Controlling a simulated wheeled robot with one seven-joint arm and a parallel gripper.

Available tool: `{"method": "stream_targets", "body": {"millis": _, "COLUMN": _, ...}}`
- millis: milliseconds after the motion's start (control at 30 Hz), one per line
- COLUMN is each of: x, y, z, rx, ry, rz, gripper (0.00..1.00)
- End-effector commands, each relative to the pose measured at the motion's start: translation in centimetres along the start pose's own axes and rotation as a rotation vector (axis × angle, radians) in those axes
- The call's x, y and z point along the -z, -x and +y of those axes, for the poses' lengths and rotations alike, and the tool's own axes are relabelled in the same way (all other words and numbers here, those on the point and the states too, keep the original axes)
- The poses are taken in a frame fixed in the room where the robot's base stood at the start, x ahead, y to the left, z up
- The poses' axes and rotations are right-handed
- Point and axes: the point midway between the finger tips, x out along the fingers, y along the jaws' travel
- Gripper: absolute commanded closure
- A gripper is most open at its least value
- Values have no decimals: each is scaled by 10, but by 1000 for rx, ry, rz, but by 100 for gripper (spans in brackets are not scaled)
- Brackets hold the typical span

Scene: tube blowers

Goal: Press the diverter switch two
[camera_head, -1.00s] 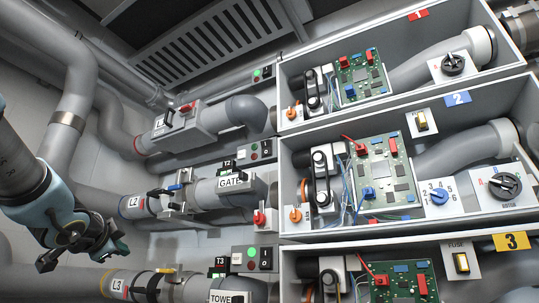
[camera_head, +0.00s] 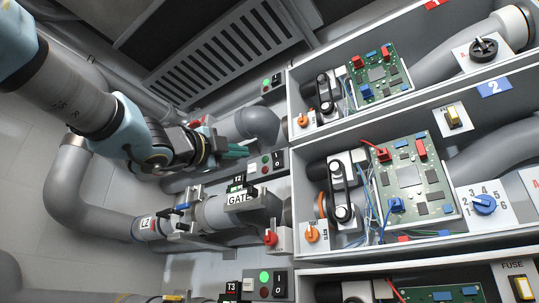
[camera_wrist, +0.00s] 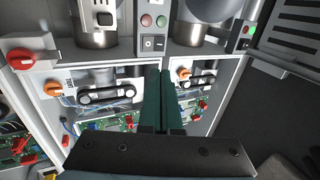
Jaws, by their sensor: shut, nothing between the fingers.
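The switch box beside the T2 tag (camera_head: 237,179) has two unlit-looking lamps and a black rocker marked I and O (camera_head: 278,162). It also shows in the wrist view, with its rocker (camera_wrist: 152,43) just beyond my fingers. My gripper (camera_head: 246,152) is shut and empty, its dark green fingers pointing right toward this box. In the wrist view, my gripper (camera_wrist: 162,73) has its tips slightly below and right of the rocker. A small gap seems to remain, but contact is hard to judge.
A similar box with a lit green lamp (camera_head: 267,83) is above, and another (camera_head: 264,284) below. Grey pipes (camera_head: 257,124) run beside the boxes. Open cabinet bays with circuit boards (camera_head: 412,174) and orange knobs (camera_head: 312,232) lie right. A red knob (camera_head: 270,238) sits below.

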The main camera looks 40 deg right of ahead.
Motion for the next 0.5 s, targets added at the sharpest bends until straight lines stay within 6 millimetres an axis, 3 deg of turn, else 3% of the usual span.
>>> {"method": "stream_targets", "body": {"millis": 167, "x": 0, "y": -15, "z": -1, "rx": -3, "ry": 3, "rz": 0, "gripper": 100}}
{"method": "stream_targets", "body": {"millis": 500, "x": -1, "y": -83, "z": -2, "rx": -3, "ry": 4, "rz": -1, "gripper": 100}}
